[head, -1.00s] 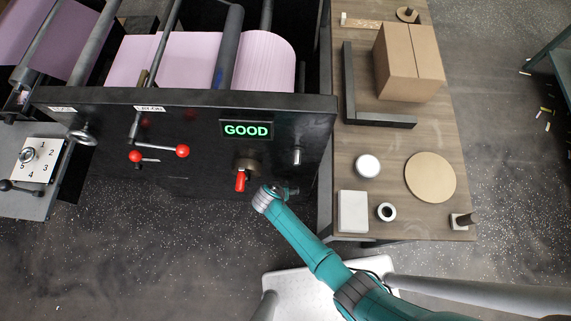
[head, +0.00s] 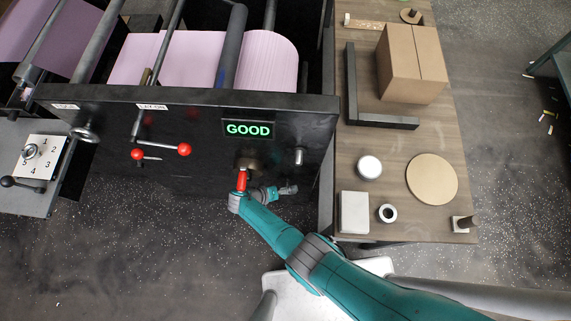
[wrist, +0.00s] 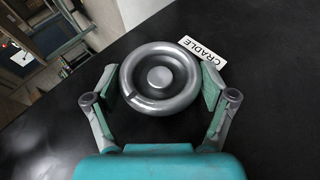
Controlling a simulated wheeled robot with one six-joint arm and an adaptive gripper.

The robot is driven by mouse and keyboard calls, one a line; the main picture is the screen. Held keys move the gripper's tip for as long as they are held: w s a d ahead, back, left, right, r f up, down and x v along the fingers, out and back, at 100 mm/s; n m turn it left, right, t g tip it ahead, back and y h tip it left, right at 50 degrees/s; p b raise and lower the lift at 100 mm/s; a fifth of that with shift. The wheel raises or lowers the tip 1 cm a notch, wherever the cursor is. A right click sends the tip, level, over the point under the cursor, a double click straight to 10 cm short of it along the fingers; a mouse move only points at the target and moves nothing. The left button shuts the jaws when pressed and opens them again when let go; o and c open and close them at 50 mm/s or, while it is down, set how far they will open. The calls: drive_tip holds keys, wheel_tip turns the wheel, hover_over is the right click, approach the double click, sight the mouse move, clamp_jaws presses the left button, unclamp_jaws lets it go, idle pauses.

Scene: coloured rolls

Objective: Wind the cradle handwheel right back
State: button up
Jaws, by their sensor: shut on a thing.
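The cradle handwheel (wrist: 160,105) is a round grey metal wheel with a domed hub, on a black panel. In the wrist view it sits between the two green-padded fingers of my gripper (wrist: 160,82), one on each side of its rim. My gripper is shut on it. A white label reading CRADLE (wrist: 202,52) is on the panel at the wheel's upper right. In the head view my gripper (head: 285,190) is low in front of the dark machine panel, right of a red handle (head: 241,180). The held wheel is not clearly visible there.
A lit GOOD display (head: 248,129) and a red-knobbed lever (head: 183,150) are on the machine front. Another handwheel (head: 85,134) is at the far left. A wooden table (head: 400,150) with a carton (head: 411,63) stands at right. Open floor lies at lower left.

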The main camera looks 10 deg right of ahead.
drive_tip(key=shift+h, duration=0.3)
idle(0.5)
drive_tip(key=o, duration=1)
drive_tip(key=shift+a, duration=0.1)
drive_tip(key=v, duration=1.2)
drive_tip(key=shift+f, duration=0.1)
